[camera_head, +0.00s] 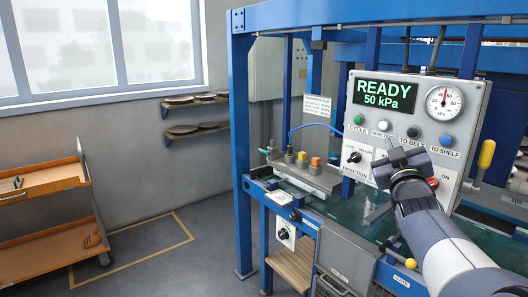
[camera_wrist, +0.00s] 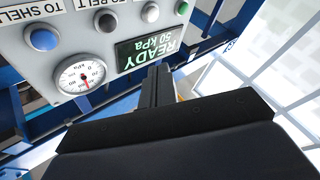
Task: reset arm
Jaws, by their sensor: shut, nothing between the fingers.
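My gripper (camera_head: 398,158) is raised in front of the control panel (camera_head: 408,92) in the head view, and my arm reaches up to it from the lower right. The panel's display reads READY 50 kPa. In the wrist view my gripper's fingers (camera_wrist: 155,88) are together with nothing held, and the panel (camera_wrist: 118,72) appears upside down just beyond them. The gripper overlaps the lower middle of the panel in the head view; I cannot tell whether it touches.
A blue frame (camera_head: 242,150) surrounds the green-topped machine bed (camera_head: 330,208). A yellow-handled lever (camera_head: 486,155) stands at the panel's right side. An orange cart (camera_head: 45,185) is at the left. The floor between cart and frame is clear.

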